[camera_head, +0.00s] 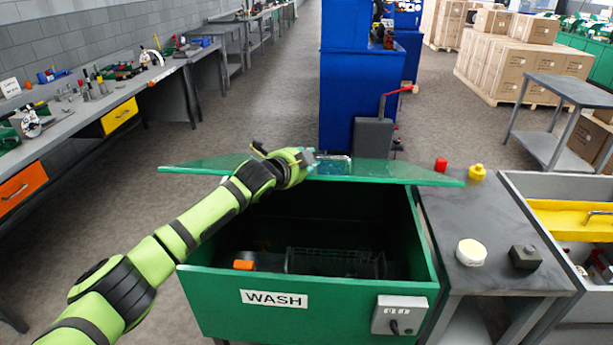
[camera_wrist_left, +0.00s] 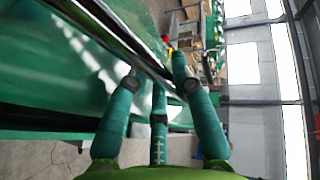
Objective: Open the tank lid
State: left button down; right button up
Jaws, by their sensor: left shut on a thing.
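The green wash tank (camera_head: 250,305) stands in the middle, with a "WASH" label on its front. Its green lid (camera_head: 425,173) is raised and seen nearly edge-on, and the dark inside of the tank shows below it. My left gripper (camera_head: 318,160) is at the middle of the lid, shut on the lid's handle (camera_head: 338,158). In the left wrist view, the green fingers (camera_wrist_left: 160,78) close around a metallic bar along the glossy green lid (camera_wrist_left: 60,70). The exact grip is partly hidden. My right gripper is not in view.
A wire basket (camera_head: 325,262) and an orange item (camera_head: 244,265) are inside the tank. A grey side table (camera_head: 455,215) stands close on the right, holding small red, yellow, white and black items. A blue cabinet (camera_head: 350,80) stands behind. A workbench runs along the left.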

pick_arm(q)
jog(key=w+r, duration=0.5)
jog(key=r, duration=0.3)
jog(key=shift+w+r+p, duration=0.2)
jog(key=shift+w+p, duration=0.15)
jog(key=shift+p, duration=0.1)
jog(key=c, duration=1.1)
grip_release()
jog(key=shift+o, duration=0.3)
jog(key=shift+s, duration=0.1)
jog(key=shift+a, duration=0.1)
jog(key=v, duration=1.2)
